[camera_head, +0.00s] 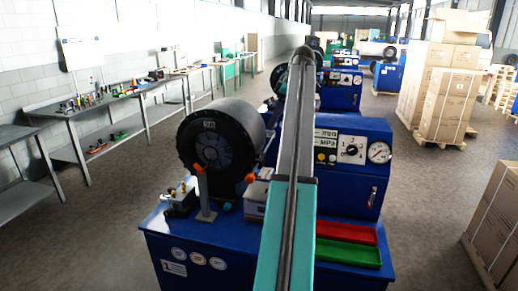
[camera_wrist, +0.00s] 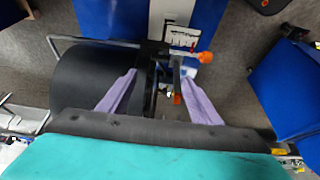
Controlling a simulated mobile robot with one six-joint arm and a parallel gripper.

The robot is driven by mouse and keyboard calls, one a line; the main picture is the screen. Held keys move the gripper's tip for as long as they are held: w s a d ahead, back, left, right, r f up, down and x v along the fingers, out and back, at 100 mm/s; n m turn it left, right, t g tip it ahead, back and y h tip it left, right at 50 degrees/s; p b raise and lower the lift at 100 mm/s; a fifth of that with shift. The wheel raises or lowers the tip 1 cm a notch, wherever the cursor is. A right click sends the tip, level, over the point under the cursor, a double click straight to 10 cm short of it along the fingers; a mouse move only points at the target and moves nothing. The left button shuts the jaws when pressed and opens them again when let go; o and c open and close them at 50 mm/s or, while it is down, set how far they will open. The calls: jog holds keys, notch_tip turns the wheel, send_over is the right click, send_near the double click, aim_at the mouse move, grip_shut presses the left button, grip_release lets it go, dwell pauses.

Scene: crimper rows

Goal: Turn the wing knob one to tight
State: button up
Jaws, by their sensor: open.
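Two orange knobs show on the blue crimping machine (camera_head: 215,250): one (camera_head: 199,168) at the top of a grey post, the other (camera_head: 250,178) at the lower right of the black round crimping head (camera_head: 212,143). I cannot tell which one is wing knob one. In the wrist view, one orange knob (camera_wrist: 205,57) lies beyond the fingertips to the right, and another orange part (camera_wrist: 177,98) shows between the fingers, near the right one. My gripper (camera_wrist: 159,76) has its two purple fingers spread, with nothing visibly held. In the head view it is hidden behind my arm.
A control panel with a black dial (camera_head: 351,150) and a gauge (camera_head: 379,152) stands right of my arm. Red (camera_head: 345,233) and green (camera_head: 347,252) trays lie below it. Workbenches (camera_head: 95,108) line the left wall. Stacked cartons (camera_head: 447,105) stand right.

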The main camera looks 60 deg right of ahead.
jog(key=shift+w+f, duration=0.1)
jog(key=b, duration=0.4)
send_near(259, 151)
jog(key=shift+p+x, duration=1.3)
jog(key=shift+x, duration=2.75)
jog(key=shift+a, duration=0.1)
jog(key=c, duration=1)
